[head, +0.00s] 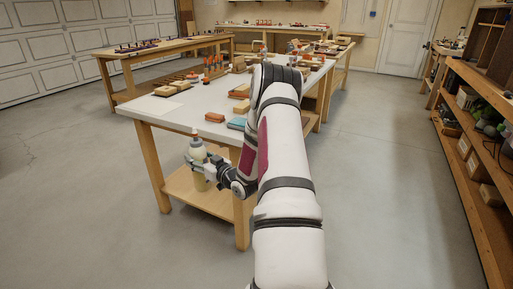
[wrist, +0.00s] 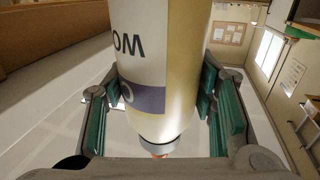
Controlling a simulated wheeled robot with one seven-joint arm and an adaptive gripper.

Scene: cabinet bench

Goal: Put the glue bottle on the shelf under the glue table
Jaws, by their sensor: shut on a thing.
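The glue bottle (head: 197,152), pale yellow with a white label and a narrow tip, is upright in the head view. My gripper (head: 205,170) is shut on it from the right. In the wrist view the bottle (wrist: 160,65) fills the middle, cap end low in the picture, between the green-padded fingers of my gripper (wrist: 160,100). The glue table (head: 160,116) has a wooden lower shelf (head: 205,197). The bottle's tip overlaps the tabletop edge in the picture, so it is in front of that edge. Its base overlaps the shelf; I cannot tell whether they touch.
Table legs (head: 155,165) and (head: 242,222) stand either side of the bottle. Blocks (head: 241,107) and orange-topped bottles (head: 206,76) stand on the tabletop. The visible shelf looks empty. A shelving unit (head: 470,160) stands at the right; the floor at left is clear.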

